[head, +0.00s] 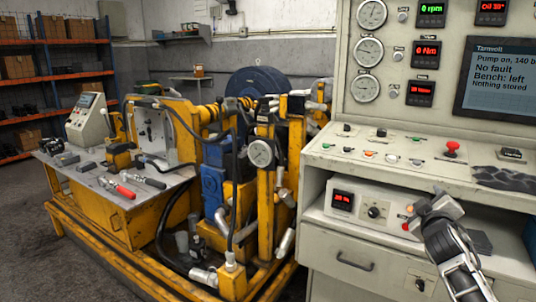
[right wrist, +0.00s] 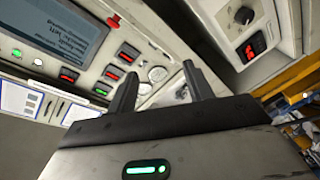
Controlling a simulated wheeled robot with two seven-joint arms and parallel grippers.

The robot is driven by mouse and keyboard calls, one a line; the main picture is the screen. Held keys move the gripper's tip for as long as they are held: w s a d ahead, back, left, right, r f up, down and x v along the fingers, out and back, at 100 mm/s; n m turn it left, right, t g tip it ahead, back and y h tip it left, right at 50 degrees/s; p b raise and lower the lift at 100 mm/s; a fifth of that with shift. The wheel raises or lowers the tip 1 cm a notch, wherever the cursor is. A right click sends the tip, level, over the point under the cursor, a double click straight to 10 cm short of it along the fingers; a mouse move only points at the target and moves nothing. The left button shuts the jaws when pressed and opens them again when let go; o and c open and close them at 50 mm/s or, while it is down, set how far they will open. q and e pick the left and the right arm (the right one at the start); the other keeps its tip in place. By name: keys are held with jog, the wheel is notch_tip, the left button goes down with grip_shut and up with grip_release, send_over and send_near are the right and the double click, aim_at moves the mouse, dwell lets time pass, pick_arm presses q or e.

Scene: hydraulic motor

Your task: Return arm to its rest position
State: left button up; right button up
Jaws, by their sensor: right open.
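My right gripper (head: 432,207) is in front of the grey control console, at the right of the head view. It stands near the small drawer-front unit with a red display (head: 343,201) and a black knob (head: 373,212). In the right wrist view its two dark fingers (right wrist: 160,88) are apart, with nothing between them. The display (right wrist: 256,46) and knob (right wrist: 244,15) also show there, at the upper right. A small red button or lamp (head: 406,227) shows just left of the gripper; whether they touch I cannot tell. My left gripper is out of view.
The console's sloped panel (head: 390,155) carries switches and a red mushroom button (head: 452,148). A screen (head: 498,78) reads "No fault". Dark gloves (head: 505,179) lie on the ledge. The yellow test bench (head: 105,215) stands left, with tools on its top. Grey floor (head: 30,250) is clear at far left.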

jog(key=s+a+f+m+g+y, duration=0.1)
jog(key=s+a+f+m+y, duration=0.1)
jog(key=s+a+f+y, duration=0.4)
jog(key=s+a+f+m+g+y, duration=0.1)
jog(key=s+a+f+m, duration=0.1)
jog(key=s+a+f, duration=0.5)
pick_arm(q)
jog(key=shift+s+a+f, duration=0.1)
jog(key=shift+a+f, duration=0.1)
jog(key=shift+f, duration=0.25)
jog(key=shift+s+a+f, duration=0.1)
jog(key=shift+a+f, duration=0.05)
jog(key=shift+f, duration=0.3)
pick_arm(e)
jog(key=s+a+f+g+y, duration=0.1)
jog(key=s+a+f, duration=0.2)
jog(key=s, duration=0.5)
jog(key=s+a+f+g+y, duration=0.1)
jog(key=s+a+f, duration=0.3)
jog(key=s, duration=0.4)
jog(key=s+a+f+g+y, duration=0.1)
jog(key=s+a+f, duration=0.2)
jog(key=s+a, duration=0.2)
jog(key=s, duration=0.2)
jog(key=shift+s+a+f+m+g, duration=0.25)
jog(key=shift+s+m+g, duration=0.05)
jog(key=shift+s, duration=0.1)
